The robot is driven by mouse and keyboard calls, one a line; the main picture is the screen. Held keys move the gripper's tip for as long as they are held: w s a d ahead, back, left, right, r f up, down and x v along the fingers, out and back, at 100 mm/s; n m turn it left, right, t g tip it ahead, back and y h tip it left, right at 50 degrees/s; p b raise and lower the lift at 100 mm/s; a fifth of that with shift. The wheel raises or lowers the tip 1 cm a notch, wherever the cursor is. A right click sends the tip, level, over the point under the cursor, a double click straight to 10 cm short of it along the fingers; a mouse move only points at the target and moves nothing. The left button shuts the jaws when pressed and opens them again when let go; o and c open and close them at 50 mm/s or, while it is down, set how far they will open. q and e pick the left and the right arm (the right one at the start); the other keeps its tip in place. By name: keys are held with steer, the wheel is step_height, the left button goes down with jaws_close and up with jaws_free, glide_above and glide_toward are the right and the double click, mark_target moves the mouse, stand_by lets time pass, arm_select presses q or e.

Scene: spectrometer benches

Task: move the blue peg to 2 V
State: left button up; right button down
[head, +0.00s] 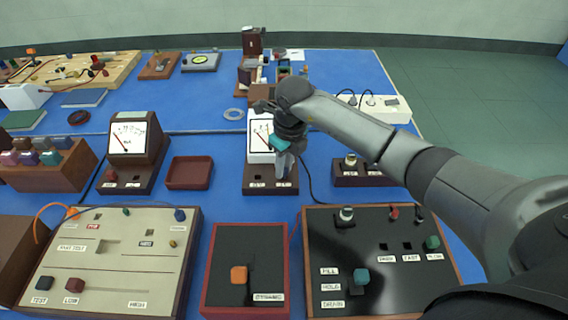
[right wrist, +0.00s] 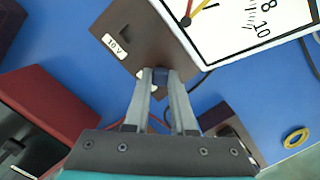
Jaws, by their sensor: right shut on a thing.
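A white-faced meter (head: 259,137) on a brown base (head: 257,177) stands mid-table; its dial (right wrist: 238,22) fills the top right of the right wrist view. Two white labels sit on the base's front. One reads 10 V (right wrist: 116,45); the other is partly hidden by my fingers in the wrist view. My right gripper (head: 284,172) is over the base's right part, shut on the blue peg (right wrist: 160,76), which shows between the fingertips. The peg is at the base, but I cannot tell whether it sits in a hole. My left gripper is not in view.
A second meter (head: 130,138) and a red-brown tray (head: 189,173) stand to the left. A red-framed box (head: 245,296) and a black panel (head: 328,246) lie in front. A small socket box (head: 358,173) is at right. Cables run beside the base.

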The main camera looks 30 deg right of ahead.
steer(key=shift+f, duration=0.35)
steer(key=c, duration=0.7)
jaws_free()
steer(key=shift+o, duration=0.2)
step_height(320, 180, up, 15)
steer(key=s+p, duration=0.1)
steer(key=p, duration=0.1)
steer(key=shift+s+d, duration=0.3)
steer(key=shift+s, duration=0.05)
steer(key=shift+r, duration=0.1)
